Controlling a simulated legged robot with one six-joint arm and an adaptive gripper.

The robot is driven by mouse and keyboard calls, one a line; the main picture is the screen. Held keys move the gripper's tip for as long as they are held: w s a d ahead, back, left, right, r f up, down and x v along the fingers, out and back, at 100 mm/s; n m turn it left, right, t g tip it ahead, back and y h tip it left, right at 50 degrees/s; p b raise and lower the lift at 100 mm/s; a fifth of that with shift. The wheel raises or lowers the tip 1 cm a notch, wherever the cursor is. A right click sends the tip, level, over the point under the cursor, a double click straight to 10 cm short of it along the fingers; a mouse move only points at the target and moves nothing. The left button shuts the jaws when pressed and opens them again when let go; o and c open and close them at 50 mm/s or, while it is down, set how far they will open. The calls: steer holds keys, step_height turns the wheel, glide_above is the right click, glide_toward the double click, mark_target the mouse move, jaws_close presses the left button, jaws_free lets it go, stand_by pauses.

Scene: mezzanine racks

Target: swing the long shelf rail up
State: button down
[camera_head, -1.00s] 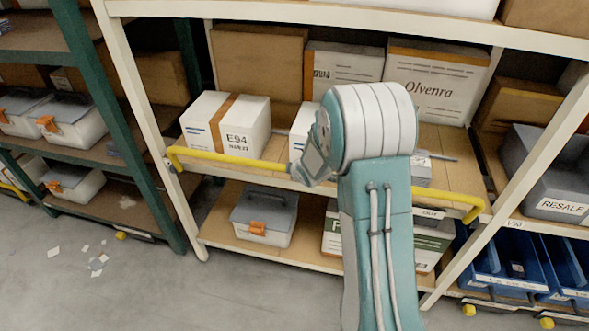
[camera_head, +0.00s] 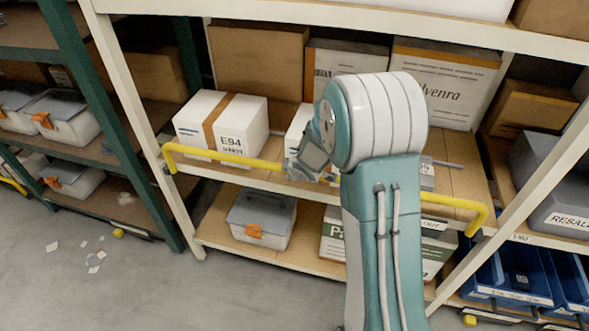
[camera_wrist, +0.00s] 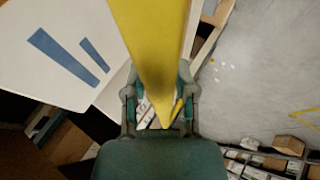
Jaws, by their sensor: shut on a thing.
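The long shelf rail (camera_head: 225,157) is a yellow bar with bent ends, running along the front of the middle shelf (camera_head: 205,170). Its left end is by the white upright, and its right end (camera_head: 460,205) hooks down near the other upright. My arm hides part of its middle. My gripper (camera_head: 303,172) is shut on the rail near its middle, partly hidden by my wrist. In the wrist view the rail (camera_wrist: 155,40) runs between the two fingers of my gripper (camera_wrist: 160,98).
A white E94 box (camera_head: 230,125) stands close behind the rail. Cartons, including a large white one (camera_head: 450,85), stand further back. A grey bin with an orange latch (camera_head: 262,218) is on the lower shelf. An upper shelf board (camera_head: 300,12) spans overhead.

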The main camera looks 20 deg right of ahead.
steer(key=shift+w+r, duration=0.15)
stand_by(0.3)
steer(key=shift+c, duration=2)
jaws_free()
steer(key=shift+d, duration=0.1)
steer(key=v, duration=1.1)
steer(key=shift+s+r, duration=0.25)
steer(key=shift+r, duration=0.1)
